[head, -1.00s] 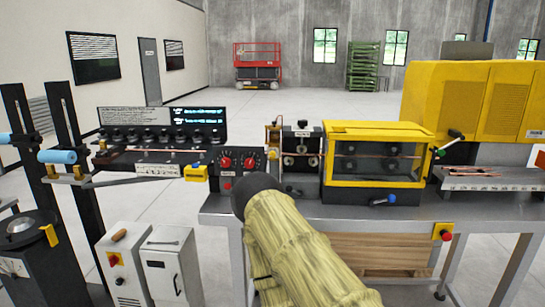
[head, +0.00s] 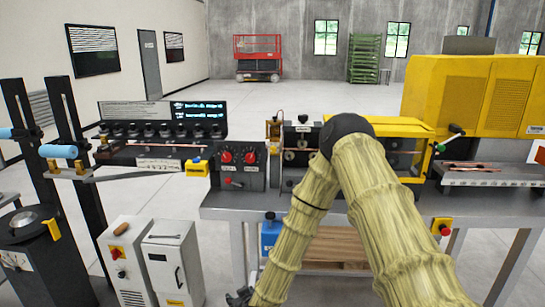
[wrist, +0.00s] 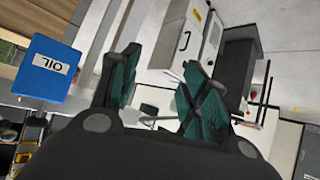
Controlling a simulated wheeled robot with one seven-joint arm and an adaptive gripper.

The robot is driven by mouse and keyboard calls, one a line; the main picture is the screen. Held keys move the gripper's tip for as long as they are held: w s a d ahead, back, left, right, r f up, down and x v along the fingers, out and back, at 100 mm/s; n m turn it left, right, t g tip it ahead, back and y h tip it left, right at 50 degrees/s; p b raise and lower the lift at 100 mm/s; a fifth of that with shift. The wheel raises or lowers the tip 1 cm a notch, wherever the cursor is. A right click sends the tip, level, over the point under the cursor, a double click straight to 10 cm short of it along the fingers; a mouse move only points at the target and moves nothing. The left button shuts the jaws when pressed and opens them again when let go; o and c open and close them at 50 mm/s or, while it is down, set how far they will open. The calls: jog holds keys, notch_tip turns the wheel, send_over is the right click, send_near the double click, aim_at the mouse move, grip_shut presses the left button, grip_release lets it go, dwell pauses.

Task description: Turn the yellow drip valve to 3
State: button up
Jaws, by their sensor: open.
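A small amber-yellow fitting (head: 274,130) with a reddish top stands left of the roller stand in the head view. It may be the yellow drip valve, but it is too small to read any marks or setting. My arm bends in front of the bench, and its forearm runs down to the lower left. My gripper (head: 240,297) shows only partly at the bottom edge of the head view, low and well away from the fitting. In the wrist view my gripper (wrist: 160,60) has its two green-padded fingers spread with nothing between them. The fitting is not seen there.
A blue oil container (head: 270,236) hangs at the bench front; its OIL label shows in the wrist view (wrist: 50,68). The red-knobbed panel (head: 238,166) stands left of the rollers. Pale cabinets (head: 172,260) stand lower left. My arm partly covers the yellow-framed enclosure (head: 400,125).

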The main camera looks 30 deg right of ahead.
jog(key=w+d+r+m+t+h, duration=0.15)
jog(key=w+d+r, duration=0.25)
jog(key=w+r, duration=0.4)
jog(key=w+d+r+t+h, duration=0.2)
jog(key=w+d+r, duration=0.3)
jog(key=r, duration=0.4)
jog(key=m+t+h+p, duration=0.1)
jog(key=m+h+p, duration=0.15)
jog(key=h, duration=0.35)
send_near(273, 151)
jog(key=shift+p+x, duration=1.35)
jog(key=shift+x, duration=3.05)
jog(key=shift+r, duration=0.1)
grip_shut()
